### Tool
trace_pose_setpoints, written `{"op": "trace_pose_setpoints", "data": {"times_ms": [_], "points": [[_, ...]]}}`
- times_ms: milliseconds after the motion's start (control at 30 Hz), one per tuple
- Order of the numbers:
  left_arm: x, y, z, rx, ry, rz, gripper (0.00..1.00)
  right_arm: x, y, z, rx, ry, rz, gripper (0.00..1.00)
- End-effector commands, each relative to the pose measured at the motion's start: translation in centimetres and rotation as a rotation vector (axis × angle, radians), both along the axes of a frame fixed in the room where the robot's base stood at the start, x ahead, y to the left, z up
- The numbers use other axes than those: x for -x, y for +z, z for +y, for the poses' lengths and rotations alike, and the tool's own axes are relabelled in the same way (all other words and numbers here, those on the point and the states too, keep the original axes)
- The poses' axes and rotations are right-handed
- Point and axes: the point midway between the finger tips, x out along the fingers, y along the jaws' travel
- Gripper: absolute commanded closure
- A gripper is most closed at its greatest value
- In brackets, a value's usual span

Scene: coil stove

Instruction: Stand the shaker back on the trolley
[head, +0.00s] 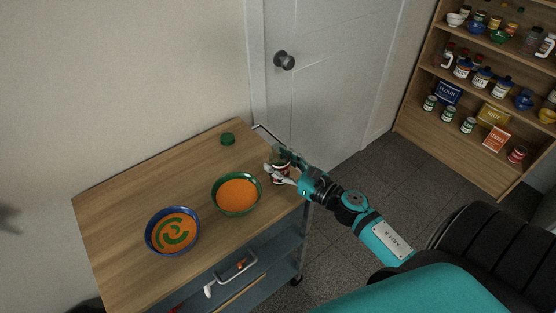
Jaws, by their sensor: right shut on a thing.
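The fingers hide part of the shaker. I cannot tell whether its base touches the trolley top. A green lid (227,139) lies on the trolley near the back. My left gripper is not in view.
A green bowl (215,205) of orange soup stands just left of the shaker. A blue bowl (150,244) with a green swirl on orange stands further left. Below is a shelf with a metal-handled caddy (238,268). A door and a stocked shelf unit (403,110) stand behind.

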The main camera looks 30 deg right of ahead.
Motion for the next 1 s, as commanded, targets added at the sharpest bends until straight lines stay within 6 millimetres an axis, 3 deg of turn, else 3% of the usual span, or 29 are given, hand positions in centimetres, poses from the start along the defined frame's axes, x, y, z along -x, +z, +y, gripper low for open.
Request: {"op": "trace_pose_setpoints", "data": {"times_ms": [100, 333, 500, 733, 767, 900, 1000], "points": [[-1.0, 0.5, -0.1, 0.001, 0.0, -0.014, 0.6, -1.9, 0.0, -0.9, 0.001, 0.0, -0.002, 0.94], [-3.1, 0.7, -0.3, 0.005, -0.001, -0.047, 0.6, -2.6, -1.5, -1.3, -0.005, -0.002, 0.001, 0.94], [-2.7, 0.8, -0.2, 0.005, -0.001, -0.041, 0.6, -2.6, -3.5, -1.3, -0.002, -0.002, -0.001, 0.94], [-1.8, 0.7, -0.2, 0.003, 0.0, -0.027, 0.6, -2.5, -3.8, -1.2, 0.0, 0.001, -0.001, 0.94], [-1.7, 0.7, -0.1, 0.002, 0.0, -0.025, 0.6, -2.5, -3.9, -1.2, 0.0, 0.0, 0.001, 0.49], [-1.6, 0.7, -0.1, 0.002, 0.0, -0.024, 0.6, -2.5, -3.9, -1.2, 0.0, 0.0, 0.001, 0.3], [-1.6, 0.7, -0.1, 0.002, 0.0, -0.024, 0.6, -2.5, -3.9, -1.2, 0.0, 0.0, 0.001, 0.28]]}}
